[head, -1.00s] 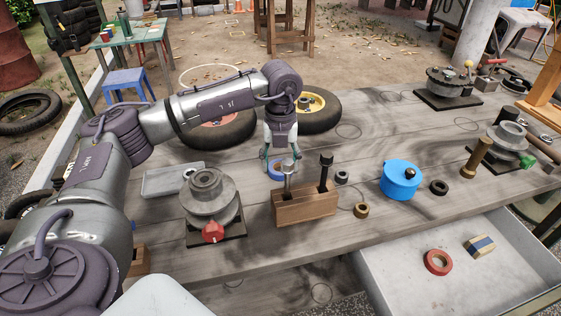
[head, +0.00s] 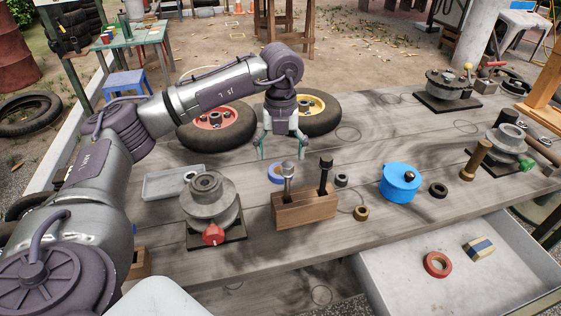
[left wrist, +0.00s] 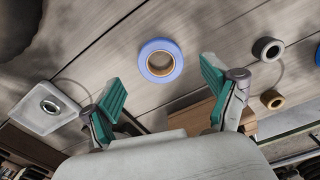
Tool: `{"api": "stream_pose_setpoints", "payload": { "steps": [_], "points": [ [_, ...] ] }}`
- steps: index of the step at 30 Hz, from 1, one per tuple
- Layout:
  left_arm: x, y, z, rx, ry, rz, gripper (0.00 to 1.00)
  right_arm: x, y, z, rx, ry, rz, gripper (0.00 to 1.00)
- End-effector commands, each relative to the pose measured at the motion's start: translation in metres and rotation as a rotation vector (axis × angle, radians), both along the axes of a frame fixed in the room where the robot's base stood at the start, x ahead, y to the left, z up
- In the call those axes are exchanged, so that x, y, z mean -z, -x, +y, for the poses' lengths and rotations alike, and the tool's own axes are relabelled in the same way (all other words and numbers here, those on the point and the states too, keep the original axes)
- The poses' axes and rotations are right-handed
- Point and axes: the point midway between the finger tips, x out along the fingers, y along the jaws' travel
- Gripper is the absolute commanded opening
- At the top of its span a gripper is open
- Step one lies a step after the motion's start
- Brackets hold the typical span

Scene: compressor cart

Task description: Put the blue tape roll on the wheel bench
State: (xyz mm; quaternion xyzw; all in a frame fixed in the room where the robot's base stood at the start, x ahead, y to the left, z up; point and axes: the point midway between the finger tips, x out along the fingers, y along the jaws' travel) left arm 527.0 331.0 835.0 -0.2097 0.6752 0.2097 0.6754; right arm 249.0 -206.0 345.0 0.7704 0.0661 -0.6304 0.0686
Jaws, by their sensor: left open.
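The blue tape roll (head: 275,173) lies flat on the wooden bench (head: 340,235), just behind the wooden block with two upright tools and partly hidden by it in the head view. In the left wrist view the blue tape roll (left wrist: 160,61) shows whole, beyond the fingertips and between their lines. My left gripper (head: 282,151) is open and empty, above and slightly behind the roll, not touching it. Its green finger pads (left wrist: 162,85) are spread wide in the left wrist view. My right gripper is not in view.
The wooden block (head: 304,208) stands close in front of the roll. A grey machine with a red knob (head: 208,205) and a grey tray (head: 165,182) stand left. Two wheels (head: 316,113) lie behind. A blue round container (head: 400,182) stands right. An open drawer (head: 400,265) juts out in front.

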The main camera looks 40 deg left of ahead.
Motion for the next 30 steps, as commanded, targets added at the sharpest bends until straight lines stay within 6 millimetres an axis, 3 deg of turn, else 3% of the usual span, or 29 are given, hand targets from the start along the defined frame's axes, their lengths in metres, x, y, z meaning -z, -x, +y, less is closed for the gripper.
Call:
{"api": "stream_pose_setpoints", "payload": {
  "steps": [1,6,12,30],
  "points": [
    [-0.014,-0.001,-0.001,0.001,0.001,-0.003,0.86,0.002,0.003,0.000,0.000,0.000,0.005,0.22],
    [-0.049,-0.001,0.000,0.000,0.001,-0.003,0.86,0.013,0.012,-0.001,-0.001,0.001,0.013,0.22],
    [-0.074,0.000,0.000,0.001,0.001,-0.001,0.86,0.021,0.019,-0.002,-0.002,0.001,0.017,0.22],
    [-0.079,0.000,0.000,0.000,0.001,0.001,0.86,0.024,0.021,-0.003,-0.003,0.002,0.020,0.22]
  ]
}}
